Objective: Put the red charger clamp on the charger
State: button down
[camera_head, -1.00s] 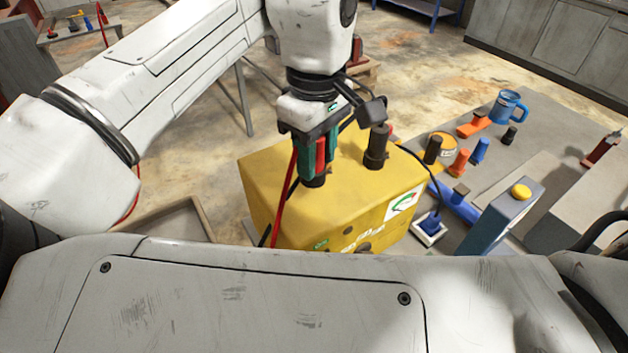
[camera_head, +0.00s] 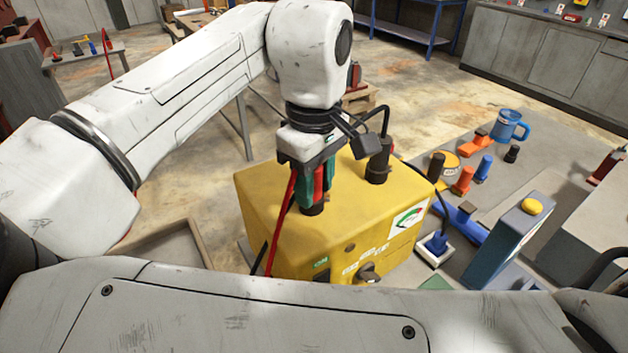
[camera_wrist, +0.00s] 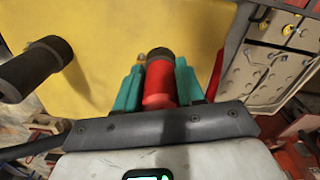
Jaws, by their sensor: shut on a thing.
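The yellow charger (camera_head: 280,225) stands below my gripper, with a gauge and knob on its front. My gripper (camera_head: 317,185) has green fingers and is shut on the red charger clamp (camera_head: 319,185), held upright over the left part of the charger's top. In the wrist view the red clamp (camera_wrist: 158,85) lies between the teal fingers, with a dark round end (camera_wrist: 159,54) beyond it. This dark end meets or nearly meets the charger top; I cannot tell whether it is the clamp's tip or a post. A red cable hangs from the clamp.
A dark cylinder (camera_head: 378,165) with a black cable stands on the charger, right of my gripper. A blue-grey box with a yellow button (camera_head: 532,206), a blue mug (camera_head: 510,125) and several coloured pegs stand on the bench to the right.

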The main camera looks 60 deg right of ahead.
jog(key=c, duration=0.7)
grip_release()
notch_tip(320, 180, up, 12)
jog(key=shift+r, duration=0.15)
